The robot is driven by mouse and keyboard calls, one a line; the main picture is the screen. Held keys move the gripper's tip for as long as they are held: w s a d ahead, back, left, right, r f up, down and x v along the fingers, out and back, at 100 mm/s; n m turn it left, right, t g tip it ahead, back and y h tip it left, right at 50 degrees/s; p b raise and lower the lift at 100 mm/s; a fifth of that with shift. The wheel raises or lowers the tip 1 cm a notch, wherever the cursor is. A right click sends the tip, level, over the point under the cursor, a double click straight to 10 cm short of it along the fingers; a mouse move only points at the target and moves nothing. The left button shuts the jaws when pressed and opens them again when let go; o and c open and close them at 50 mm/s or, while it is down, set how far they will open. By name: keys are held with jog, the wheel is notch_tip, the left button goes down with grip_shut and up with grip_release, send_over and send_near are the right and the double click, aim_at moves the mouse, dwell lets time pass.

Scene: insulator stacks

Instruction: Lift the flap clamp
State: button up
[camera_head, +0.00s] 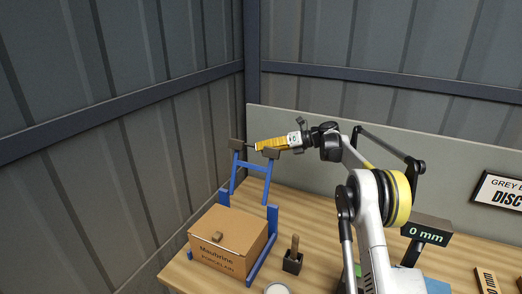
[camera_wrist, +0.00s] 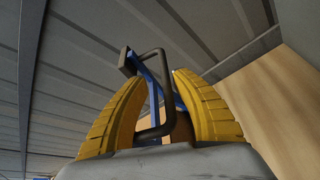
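The flap clamp (camera_head: 252,167) is a blue frame with dark grey blocks at its top corners. It stands steeply raised above the cardboard box in the head view. Its dark bar handle (camera_wrist: 169,105) shows in the wrist view between my two yellow fingers, with a blue bar behind it. My gripper (camera_head: 258,146) points left at the top of the flap, and it shows from behind in the wrist view (camera_wrist: 158,80). A gap shows between the fingertips. The handle lies close to the right finger; whether they touch is unclear.
The cardboard box (camera_head: 229,240) sits on the wooden table (camera_head: 178,270) between blue posts (camera_head: 262,250). A dark holder with a wooden handle (camera_head: 293,256) stands right of it. A 0 mm display (camera_head: 427,235) is at the right. Grey metal walls (camera_head: 150,110) close the corner behind.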

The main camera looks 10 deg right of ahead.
jog(key=v, duration=1.1)
jog(key=shift+d, duration=0.25)
jog(key=shift+s, duration=0.15)
